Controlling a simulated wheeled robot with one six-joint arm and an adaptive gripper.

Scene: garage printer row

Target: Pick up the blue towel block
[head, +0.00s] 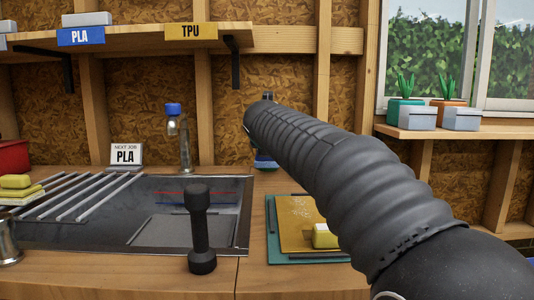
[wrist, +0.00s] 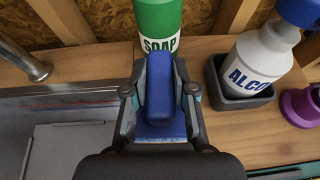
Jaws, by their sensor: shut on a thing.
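In the wrist view the blue towel block (wrist: 159,88) stands between the two fingers of my gripper (wrist: 160,95), which is shut on it. A second blue surface with a pale edge (wrist: 161,131) shows just below the block, between the fingers; I cannot tell whether it is a separate thing. In the head view my arm hides the gripper and most of what it holds. A small blue patch (head: 265,163) shows under the arm's far end. I cannot tell whether the block touches the counter.
A green soap bottle (wrist: 158,22) stands right beyond the block. A white alcohol bottle (wrist: 262,55) sits in a dark tray (wrist: 238,97), with a purple object (wrist: 303,105) beside it. The sink (head: 90,232) and tap (head: 185,145) lie left; a yellow board (head: 292,215) lies near my arm.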

